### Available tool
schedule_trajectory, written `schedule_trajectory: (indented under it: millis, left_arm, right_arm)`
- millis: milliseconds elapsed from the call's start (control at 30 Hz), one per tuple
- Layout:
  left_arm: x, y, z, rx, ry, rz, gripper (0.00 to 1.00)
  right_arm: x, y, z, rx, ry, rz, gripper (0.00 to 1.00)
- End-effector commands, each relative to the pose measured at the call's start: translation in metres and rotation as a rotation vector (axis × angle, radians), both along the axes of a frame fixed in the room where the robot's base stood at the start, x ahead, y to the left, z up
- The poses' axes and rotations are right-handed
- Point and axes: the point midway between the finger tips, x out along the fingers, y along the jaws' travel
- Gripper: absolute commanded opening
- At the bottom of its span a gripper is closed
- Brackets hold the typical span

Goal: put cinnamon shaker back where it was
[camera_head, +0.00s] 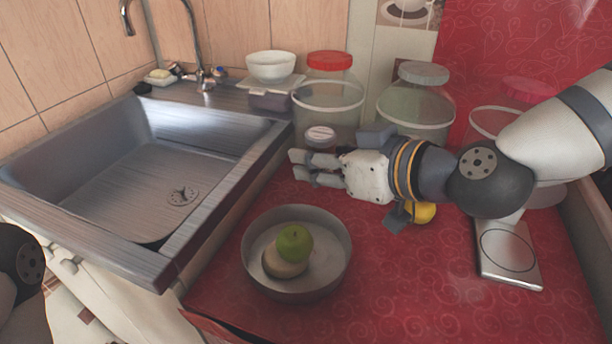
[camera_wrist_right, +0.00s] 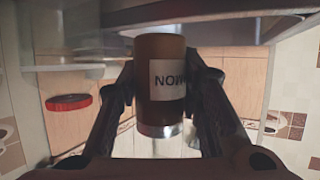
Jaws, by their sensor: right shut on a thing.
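The cinnamon shaker (camera_wrist_right: 163,80) is a brown cylinder with a white label reading "NOW" and a pale metallic end. It stands between the two dark fingers of my right gripper (camera_wrist_right: 160,100) in the right wrist view. In the head view my right gripper (camera_head: 303,168) reaches left over the red counter and is shut on the shaker. My left gripper is out of view.
A red-lidded jar (camera_head: 328,95) and a grey-lidded jar (camera_head: 415,105) stand behind my gripper. The sink (camera_head: 150,170) is left. A metal bowl (camera_head: 335,262) with a green fruit stands in front. A yellow object (camera_head: 424,212) is under my wrist; a scale (camera_head: 508,252) is right.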

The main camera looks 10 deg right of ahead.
Motion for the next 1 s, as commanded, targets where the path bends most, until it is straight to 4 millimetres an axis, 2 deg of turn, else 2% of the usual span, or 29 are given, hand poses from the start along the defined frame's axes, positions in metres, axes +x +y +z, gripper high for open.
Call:
schedule_trajectory:
  millis: [367,500,733,800,900,1000]
  left_arm:
    - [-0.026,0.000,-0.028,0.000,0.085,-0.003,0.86]
    - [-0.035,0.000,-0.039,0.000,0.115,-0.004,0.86]
    - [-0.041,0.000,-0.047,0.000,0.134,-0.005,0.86]
    - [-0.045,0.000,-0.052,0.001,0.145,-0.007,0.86]
    - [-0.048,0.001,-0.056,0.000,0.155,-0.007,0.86]
    - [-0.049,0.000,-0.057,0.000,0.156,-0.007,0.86]
  right_arm:
    - [0.086,-0.002,-0.046,0.000,0.008,-0.003,0.05]
    - [0.109,-0.002,-0.075,0.001,0.011,-0.001,0.05]
    - [0.131,-0.002,-0.095,0.000,0.004,-0.001,0.05]
    - [0.139,-0.003,-0.109,0.000,0.006,-0.002,0.05]
    - [0.137,-0.002,-0.127,0.001,0.006,0.001,0.05]
    - [0.137,-0.002,-0.131,0.000,0.001,-0.001,0.05]
